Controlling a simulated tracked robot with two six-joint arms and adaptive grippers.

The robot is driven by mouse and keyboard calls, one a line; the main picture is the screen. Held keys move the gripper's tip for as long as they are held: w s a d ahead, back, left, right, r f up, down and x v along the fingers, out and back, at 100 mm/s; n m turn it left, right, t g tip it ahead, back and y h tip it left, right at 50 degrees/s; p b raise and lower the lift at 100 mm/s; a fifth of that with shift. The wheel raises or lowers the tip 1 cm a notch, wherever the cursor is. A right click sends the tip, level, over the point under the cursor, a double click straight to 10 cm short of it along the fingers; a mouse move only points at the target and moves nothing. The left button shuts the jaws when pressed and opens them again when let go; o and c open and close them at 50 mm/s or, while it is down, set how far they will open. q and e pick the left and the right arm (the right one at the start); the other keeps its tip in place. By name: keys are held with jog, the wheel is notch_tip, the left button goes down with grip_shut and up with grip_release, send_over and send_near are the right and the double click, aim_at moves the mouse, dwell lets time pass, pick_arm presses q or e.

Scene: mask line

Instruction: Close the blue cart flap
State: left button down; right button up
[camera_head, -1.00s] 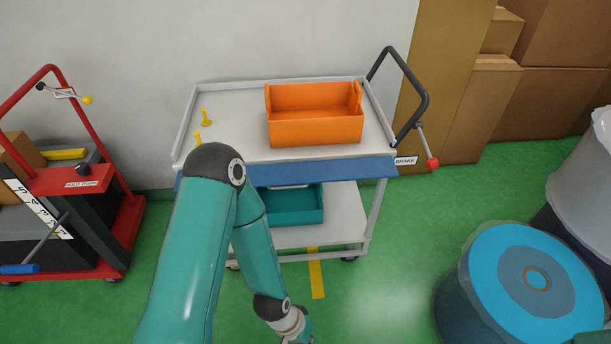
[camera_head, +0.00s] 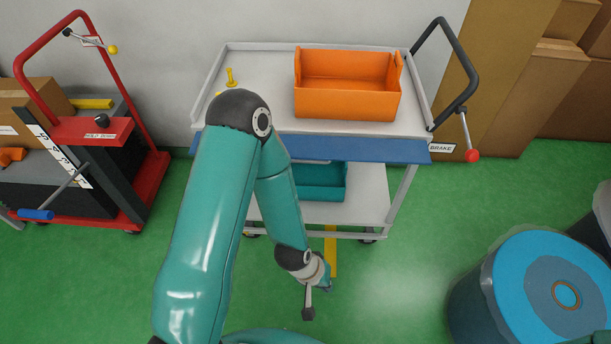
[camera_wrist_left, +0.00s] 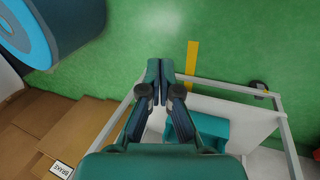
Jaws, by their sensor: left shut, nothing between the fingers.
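The blue flap (camera_head: 375,150) runs along the front edge of the cart's top shelf (camera_head: 266,75). Its exact tilt is hard to tell, and my left arm covers part of its left half. My left gripper (camera_head: 308,312) hangs low in front of the cart, below the flap and apart from it. In the left wrist view the fingers (camera_wrist_left: 160,70) are together and empty, with the green floor beyond the tips. The flap cannot be made out in that view. My right gripper is in neither view.
An orange bin (camera_head: 347,100) and a yellow peg (camera_head: 230,77) stand on the top shelf. A teal bin (camera_head: 320,181) sits on the lower shelf. A red-knobbed brake lever (camera_head: 472,155) is at right. A red trolley (camera_head: 150,185) stands left, a blue-topped drum (camera_head: 530,275) right.

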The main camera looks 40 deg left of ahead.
aim_at(309, 152)
pick_arm(q)
jog(key=w+a+f+n+t+y+b, duration=0.15)
jog(key=w+a+n+t+b, duration=0.25)
jog(key=w+n+b, duration=0.4)
jog(key=w+a+n+t+y+b, duration=0.3)
jog(key=w+n+t+b, duration=0.1)
jog(key=w+n+b, duration=0.4)
jog(key=s+a+r+n+t+y+b, duration=0.1)
jog(key=a+r+n+t+y+b, duration=0.55)
jog(key=n+b, duration=1.25)
jog(key=w+a+n+g+p, duration=0.2)
jog(key=w+a+g, duration=0.1)
jog(key=w+a, duration=0.55)
jog(key=r, duration=0.1)
jog(key=s+r, duration=0.1)
jog(key=r, duration=0.1)
jog(key=shift+d+r+y, duration=0.1)
jog(key=shift+r+y, duration=0.2)
jog(key=shift+y, duration=0.1)
